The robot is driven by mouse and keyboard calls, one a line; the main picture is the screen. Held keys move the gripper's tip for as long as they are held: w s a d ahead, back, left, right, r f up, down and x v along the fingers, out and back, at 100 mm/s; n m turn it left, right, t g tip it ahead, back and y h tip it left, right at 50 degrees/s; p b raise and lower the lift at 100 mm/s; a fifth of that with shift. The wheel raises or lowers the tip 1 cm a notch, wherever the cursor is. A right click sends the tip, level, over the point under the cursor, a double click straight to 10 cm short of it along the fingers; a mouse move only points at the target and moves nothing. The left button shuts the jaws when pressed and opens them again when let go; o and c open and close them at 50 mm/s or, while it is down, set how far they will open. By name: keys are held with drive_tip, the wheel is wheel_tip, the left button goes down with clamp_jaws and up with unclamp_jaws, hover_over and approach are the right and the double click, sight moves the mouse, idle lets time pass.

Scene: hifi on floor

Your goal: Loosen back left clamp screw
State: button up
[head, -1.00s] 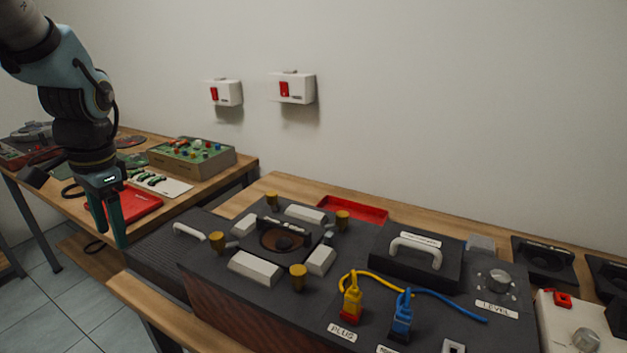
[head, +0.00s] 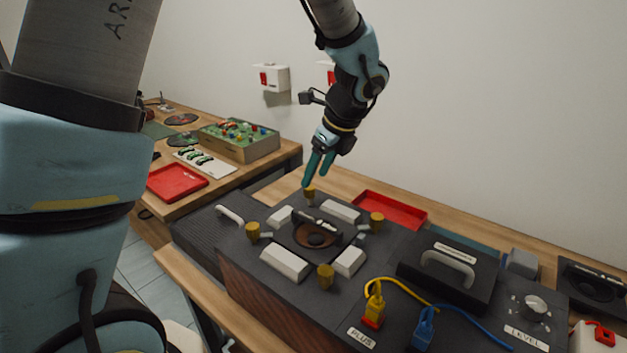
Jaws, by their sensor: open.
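The dark box (head: 245,265) on the bench carries several brass clamp screws around a round speaker-like unit (head: 316,236). The back left clamp screw (head: 309,193) stands upright at the far side. The other screws show at the left (head: 252,231), the right (head: 376,221) and the front (head: 325,277). My gripper (head: 315,184) is open and points down at the back left screw, its fingertips at or just above the screw's top. I cannot tell whether they touch it.
White blocks (head: 284,262) surround the round unit. A red tray (head: 391,208) lies behind the box. A black lid with a handle (head: 447,268) and yellow and blue cables (head: 414,293) are at the right. The wall is close behind.

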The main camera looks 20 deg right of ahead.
sight(311, 188)
drive_tip(key=shift+x, duration=1.95)
drive_tip(key=shift+a, duration=0.1)
drive_tip(key=shift+c, duration=0.4)
clamp_jaws()
